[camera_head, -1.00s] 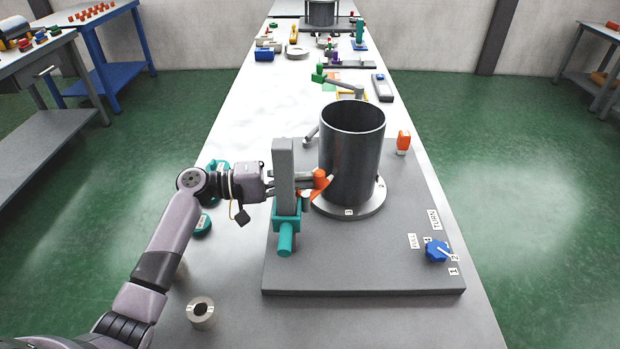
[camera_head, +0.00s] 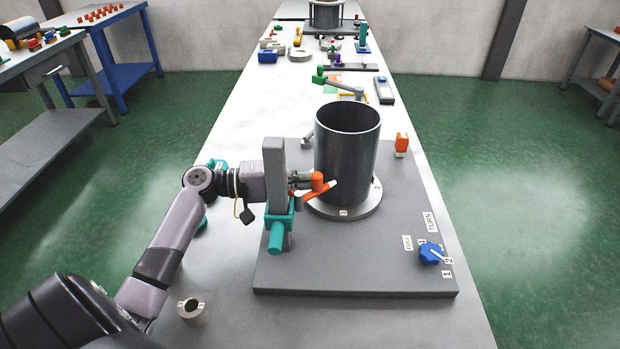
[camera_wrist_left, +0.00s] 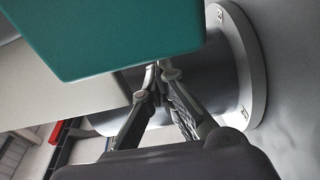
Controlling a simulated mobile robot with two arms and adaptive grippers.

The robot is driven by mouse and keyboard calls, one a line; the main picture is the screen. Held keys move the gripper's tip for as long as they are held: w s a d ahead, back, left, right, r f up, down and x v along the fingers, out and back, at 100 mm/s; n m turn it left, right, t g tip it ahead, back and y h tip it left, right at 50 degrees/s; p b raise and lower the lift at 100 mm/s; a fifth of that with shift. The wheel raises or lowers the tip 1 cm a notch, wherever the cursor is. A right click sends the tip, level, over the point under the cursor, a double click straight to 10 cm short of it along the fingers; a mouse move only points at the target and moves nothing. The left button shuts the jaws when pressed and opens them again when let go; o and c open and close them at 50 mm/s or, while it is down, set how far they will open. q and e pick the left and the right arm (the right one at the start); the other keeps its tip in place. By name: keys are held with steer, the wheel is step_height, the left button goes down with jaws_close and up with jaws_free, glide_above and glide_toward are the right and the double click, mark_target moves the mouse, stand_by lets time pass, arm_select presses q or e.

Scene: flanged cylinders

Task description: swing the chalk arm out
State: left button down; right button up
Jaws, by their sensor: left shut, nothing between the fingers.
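A grey upright post (camera_head: 274,172) with a teal clamp (camera_head: 279,222) stands on the left of the grey base plate (camera_head: 340,270). An orange arm piece (camera_head: 318,182) with a pale, chalk-like tip (camera_head: 332,185) sits between the post and the dark cylinder (camera_head: 346,155). I cannot tell if the tip touches the cylinder. My left gripper (camera_head: 302,181) reaches behind the post to beside the orange piece, partly hidden by the post. In the left wrist view its fingers (camera_wrist_left: 157,72) come together with nothing between them, below a large teal block (camera_wrist_left: 120,35). My right gripper is out of view.
The cylinder's pale flange (camera_head: 345,207) rests on the plate. A blue knob (camera_head: 431,252) with labels is at the plate's right front, an orange-and-white item (camera_head: 402,145) at its right back. A pale ring (camera_head: 194,310) lies at the front left. The plate's front middle is clear.

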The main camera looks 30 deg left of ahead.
arm_select(q)
steer(key=v, duration=1.2)
